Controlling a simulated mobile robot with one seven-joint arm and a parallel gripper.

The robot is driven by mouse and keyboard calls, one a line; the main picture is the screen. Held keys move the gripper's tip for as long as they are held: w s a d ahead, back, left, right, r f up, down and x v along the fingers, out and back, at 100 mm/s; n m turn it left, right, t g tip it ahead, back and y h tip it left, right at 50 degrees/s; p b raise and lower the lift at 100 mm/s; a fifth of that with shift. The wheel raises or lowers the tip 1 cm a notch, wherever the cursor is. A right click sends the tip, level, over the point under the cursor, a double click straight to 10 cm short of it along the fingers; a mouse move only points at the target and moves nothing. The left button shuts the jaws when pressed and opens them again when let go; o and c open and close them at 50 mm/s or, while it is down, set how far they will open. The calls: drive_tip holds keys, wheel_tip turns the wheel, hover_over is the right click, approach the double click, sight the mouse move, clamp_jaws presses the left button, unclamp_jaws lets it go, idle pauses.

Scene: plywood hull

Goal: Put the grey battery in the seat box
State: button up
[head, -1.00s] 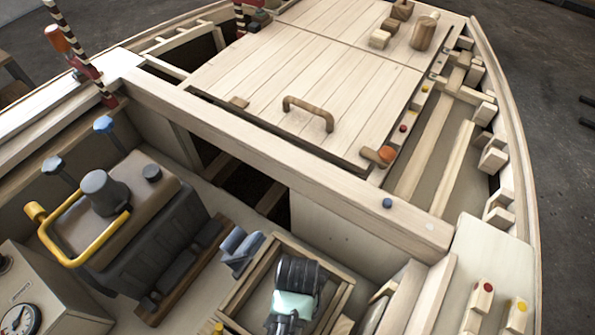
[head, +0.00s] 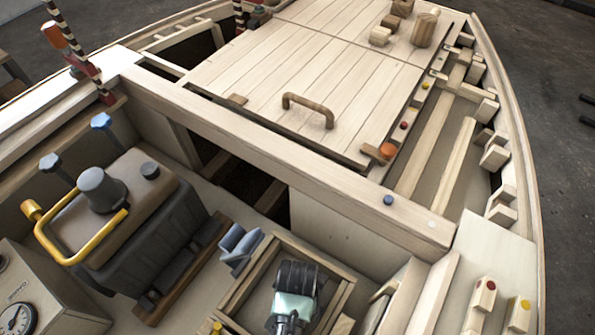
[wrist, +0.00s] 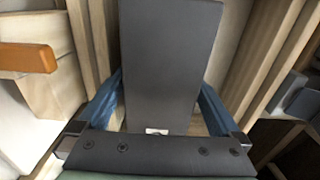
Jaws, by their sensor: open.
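A dark grey block (wrist: 165,60), which looks like the grey battery, fills the middle of the wrist view, with a small white mark at its near end. My gripper (wrist: 160,98) is open, with one blue finger on each side of the block. I cannot tell whether either finger touches it. In the head view my wrist hangs over an open wooden box (head: 243,283) at the bottom centre, which may be the seat box. My wrist hides the fingers and the battery there.
A dark machine (head: 130,215) with a yellow handle stands left of the box. A blue-grey fitting (head: 240,245) sits by the box's left corner. A long wooden beam (head: 280,150) crosses behind, before a planked hatch (head: 320,85) with a handle. An orange-brown bar (wrist: 25,57) shows in the wrist view.

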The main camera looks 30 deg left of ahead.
wheel_tip(320, 180, up, 12)
drive_tip(key=p, duration=0.3)
drive_tip(key=shift+r, duration=0.1)
drive_tip(key=w+a+r+t+y, duration=0.2)
drive_tip(key=w+r+t, duration=0.6)
drive_tip(key=w+r, duration=0.95)
drive_tip(key=w+d+r+t, duration=0.1)
drive_tip(key=w+r+t, duration=0.2)
drive_tip(key=r, duration=0.5)
drive_tip(key=w+d+r+t, duration=0.2)
drive_tip(key=w+r+t, duration=0.1)
drive_tip(key=r, duration=0.5)
drive_tip(key=s+d+r+t, duration=0.1)
drive_tip(key=d+r+t, duration=0.15)
drive_tip(key=r, duration=0.55)
drive_tip(key=d+r+t, duration=0.1)
drive_tip(key=r+t, duration=0.2)
drive_tip(key=r, duration=0.6)
drive_tip(key=s+d+r+t+h, duration=0.1)
drive_tip(key=s+r+t, duration=0.3)
drive_tip(key=r, duration=0.5)
drive_tip(key=s+d+r+t+h, duration=0.1)
drive_tip(key=s+d+r+t, duration=0.3)
drive_tip(key=s+r, duration=0.3)
wheel_tip(320, 180, up, 3)
drive_tip(key=shift+s+f, duration=0.2)
drive_tip(key=shift+s, duration=0.1)
